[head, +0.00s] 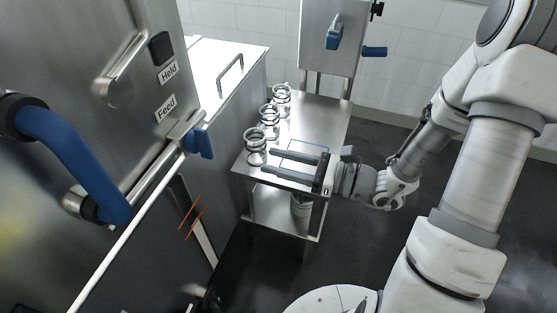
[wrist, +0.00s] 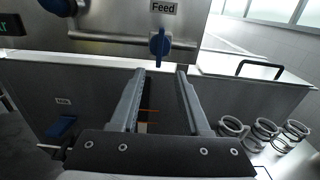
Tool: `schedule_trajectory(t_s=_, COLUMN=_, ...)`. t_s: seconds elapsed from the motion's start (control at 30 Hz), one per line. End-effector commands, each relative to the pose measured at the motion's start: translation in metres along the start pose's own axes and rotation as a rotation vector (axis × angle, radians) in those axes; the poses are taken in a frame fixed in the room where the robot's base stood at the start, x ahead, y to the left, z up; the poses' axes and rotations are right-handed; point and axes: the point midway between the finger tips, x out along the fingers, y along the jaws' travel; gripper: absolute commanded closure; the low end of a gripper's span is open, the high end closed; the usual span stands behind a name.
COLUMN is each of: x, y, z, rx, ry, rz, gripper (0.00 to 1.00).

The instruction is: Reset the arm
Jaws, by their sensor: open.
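My gripper (head: 296,166) is open and empty. In the head view it reaches in from the right, its two long dark fingers apart and pointing left above the steel table. In the wrist view the gripper's fingers (wrist: 160,70) point forward toward the grey cabinet front, with nothing between them. I cannot tell its exact height above the table.
Several metal rings or springs (head: 269,123) stand along the left side of the steel table (head: 318,116); they also show in the wrist view (wrist: 266,131). A steel machine (head: 80,80) with blue handles fills the left. A press head (head: 328,35) stands behind the table.

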Motion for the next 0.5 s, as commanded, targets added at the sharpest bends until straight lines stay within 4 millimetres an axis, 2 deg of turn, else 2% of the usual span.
schedule_trajectory(t_s=0.37, x=0.0005, y=0.0001, z=0.0002, rx=-0.001, ry=0.001, rz=0.001, gripper=0.54)
schedule_trajectory(t_s=0.5, x=0.0028, y=0.0091, z=0.0052, rx=-0.047, ry=0.026, rz=0.053, gripper=0.54)
